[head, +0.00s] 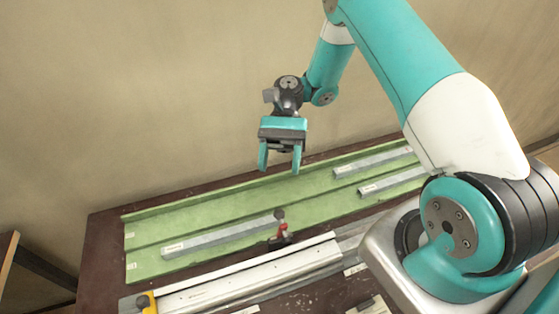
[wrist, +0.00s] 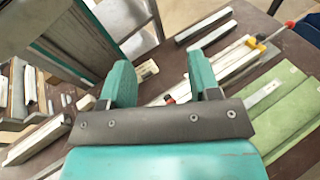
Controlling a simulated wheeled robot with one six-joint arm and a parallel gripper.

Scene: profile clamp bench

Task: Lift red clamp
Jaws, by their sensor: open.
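The red clamp (head: 283,232) stands at the front edge of the green board, next to the end of a grey profile. It has a dark knob on top and a dark base. In the wrist view a small red part (wrist: 169,99) shows between the fingers, mostly hidden by my gripper's body. My gripper (head: 279,170) points down with its teal fingers apart and empty. It is well above the green board and appears higher than the clamp. Its fingers also show in the wrist view (wrist: 160,68).
The green board (head: 145,255) carries several grey profiles (head: 215,239). A long pale rail (head: 250,282) with a yellow end piece (head: 147,302) lies in front of the clamp.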

